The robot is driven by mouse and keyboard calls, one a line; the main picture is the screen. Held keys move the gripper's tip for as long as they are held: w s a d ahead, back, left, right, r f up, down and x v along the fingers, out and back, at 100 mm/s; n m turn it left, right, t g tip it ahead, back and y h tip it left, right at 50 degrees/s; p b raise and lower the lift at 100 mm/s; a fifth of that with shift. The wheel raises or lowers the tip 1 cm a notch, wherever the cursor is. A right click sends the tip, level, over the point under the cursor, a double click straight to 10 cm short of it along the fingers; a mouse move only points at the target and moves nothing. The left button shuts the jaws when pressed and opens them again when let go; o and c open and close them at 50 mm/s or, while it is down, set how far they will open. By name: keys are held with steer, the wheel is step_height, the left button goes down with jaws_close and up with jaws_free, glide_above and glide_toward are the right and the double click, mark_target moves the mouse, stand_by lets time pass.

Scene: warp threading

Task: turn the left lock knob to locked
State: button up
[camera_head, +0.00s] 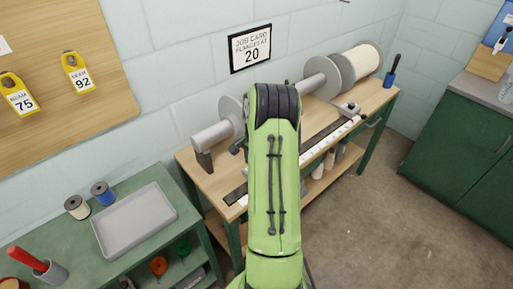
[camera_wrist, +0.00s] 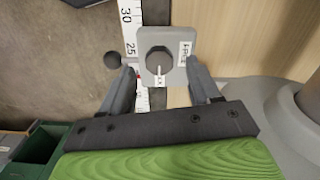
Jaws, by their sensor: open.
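In the wrist view, a dark round knob (camera_wrist: 156,60) sits on a pale grey plate (camera_wrist: 146,36). A label at the plate's right edge seems to read FREE; a smaller mark below the knob is too small to read. My gripper (camera_wrist: 161,70) is open, one finger on each side of the plate's near part, with the knob between the fingertips. I cannot tell whether they touch it. In the head view my green arm hides the gripper and this knob.
A wooden bench (camera_head: 218,177) carries a long roller with grey flanges (camera_head: 341,75) and a ruled strip (camera_head: 325,142). A grey tray (camera_head: 133,219) lies on the green cabinet at left. The floor at right is clear.

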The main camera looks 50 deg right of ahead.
step_height(320, 180, up, 14)
steer(key=p, duration=0.2)
stand_by(0.4)
